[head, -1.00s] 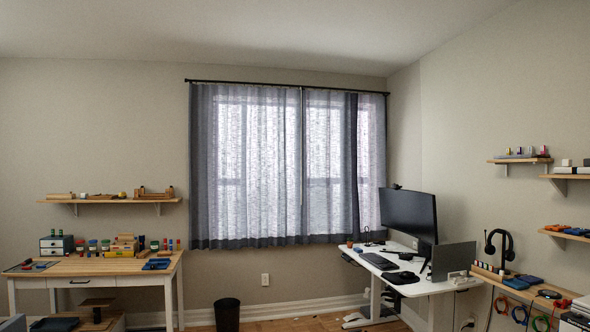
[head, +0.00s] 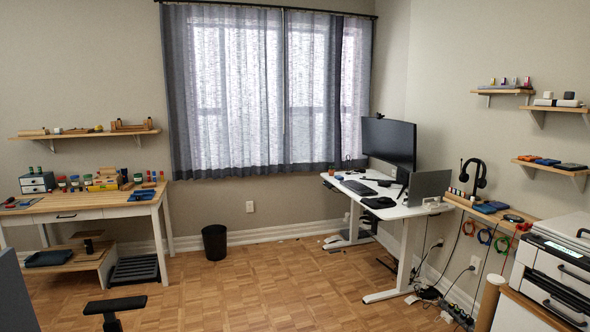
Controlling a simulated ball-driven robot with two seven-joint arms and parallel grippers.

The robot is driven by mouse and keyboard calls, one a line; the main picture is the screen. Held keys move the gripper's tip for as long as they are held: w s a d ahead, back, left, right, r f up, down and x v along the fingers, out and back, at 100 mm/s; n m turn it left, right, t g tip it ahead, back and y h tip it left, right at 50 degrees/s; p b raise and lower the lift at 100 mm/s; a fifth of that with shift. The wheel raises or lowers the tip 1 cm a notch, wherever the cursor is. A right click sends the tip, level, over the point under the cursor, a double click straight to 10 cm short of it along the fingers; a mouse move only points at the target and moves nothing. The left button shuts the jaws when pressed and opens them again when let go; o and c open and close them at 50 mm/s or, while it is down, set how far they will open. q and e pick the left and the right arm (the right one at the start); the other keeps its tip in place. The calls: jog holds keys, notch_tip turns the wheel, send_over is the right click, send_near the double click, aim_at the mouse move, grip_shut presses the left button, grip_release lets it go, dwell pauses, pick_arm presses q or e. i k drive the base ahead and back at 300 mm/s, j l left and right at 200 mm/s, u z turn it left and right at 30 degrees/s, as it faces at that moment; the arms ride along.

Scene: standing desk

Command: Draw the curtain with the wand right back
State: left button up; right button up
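A grey, partly see-through curtain (head: 232,110) hangs from a dark rod (head: 290,8) across the window on the far wall. It is drawn across the window, and light comes through it. A thin dark upright line near its middle (head: 283,90) may be the wand or a seam between two panels; I cannot tell. A darker, bunched fold (head: 338,90) hangs right of it. The lower hem ends above the floor. Neither of my grippers is in view.
A white standing desk (head: 400,207) with a monitor (head: 388,142) stands before the curtain's right end. A black bin (head: 214,242) stands below the curtain. A wooden workbench (head: 80,200) is at left, a printer (head: 555,268) at right. The parquet floor (head: 260,285) is largely clear.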

aim_at(275, 53)
jog(key=i, duration=4.9)
jog(key=i+z, duration=0.15)
jog(key=i, duration=0.45)
jog(key=i+j+z, duration=0.15)
jog(key=i, duration=0.45)
jog(key=i+j+z, duration=0.1)
jog(key=i+j, duration=0.15)
jog(key=i, duration=0.35)
